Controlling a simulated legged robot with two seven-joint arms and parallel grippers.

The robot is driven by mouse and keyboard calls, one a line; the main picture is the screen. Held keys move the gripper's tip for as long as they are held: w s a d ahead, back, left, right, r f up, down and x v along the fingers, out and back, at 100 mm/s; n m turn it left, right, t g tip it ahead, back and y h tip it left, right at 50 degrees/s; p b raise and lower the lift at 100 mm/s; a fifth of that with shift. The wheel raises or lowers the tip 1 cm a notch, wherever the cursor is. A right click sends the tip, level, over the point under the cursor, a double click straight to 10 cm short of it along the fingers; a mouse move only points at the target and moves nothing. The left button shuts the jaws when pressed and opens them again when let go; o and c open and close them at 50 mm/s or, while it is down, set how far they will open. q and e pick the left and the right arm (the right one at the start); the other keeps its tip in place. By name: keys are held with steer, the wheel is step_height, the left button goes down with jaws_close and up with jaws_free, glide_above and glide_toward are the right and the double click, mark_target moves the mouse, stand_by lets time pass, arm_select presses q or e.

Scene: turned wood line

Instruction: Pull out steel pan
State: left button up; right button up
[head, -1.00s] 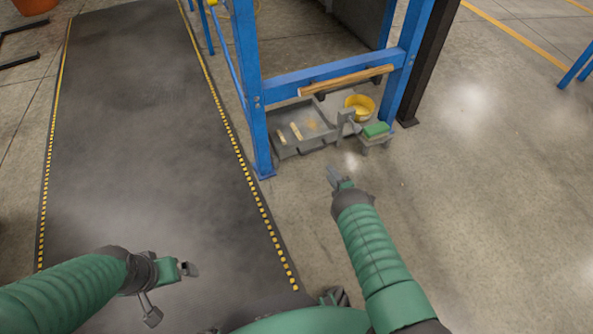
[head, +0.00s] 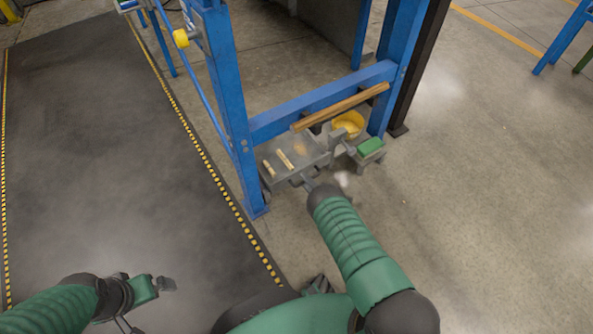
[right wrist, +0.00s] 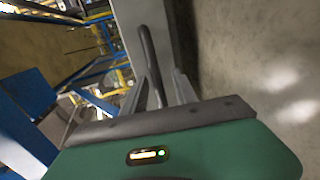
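The steel pan (head: 311,150) is a shallow grey tray on the floor beneath the blue frame, with pale wood strips lying in it. My right gripper (head: 304,180) is at the pan's near side; its fingers are small and partly hidden by my wrist in the head view. In the right wrist view, the right gripper (right wrist: 163,92) has its fingers apart, with a dark bar handle (right wrist: 149,55) running between them. I cannot tell whether either finger touches it. My left gripper (head: 160,284) is at the lower left over the dark mat, away from the pan; its finger gap is unclear.
A blue frame post (head: 232,110) stands left of the pan, and a wooden rail (head: 340,107) crosses above it. A yellow bucket (head: 349,123) and a small stand with a green block (head: 370,146) are at its right. Floor in front and right is clear.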

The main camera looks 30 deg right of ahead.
steer(key=shift+w, duration=0.35)
steer(key=c, duration=0.7)
jaws_close()
steer(key=shift+s+f, duration=0.1)
steer(key=shift+s, duration=0.05)
stand_by(0.4)
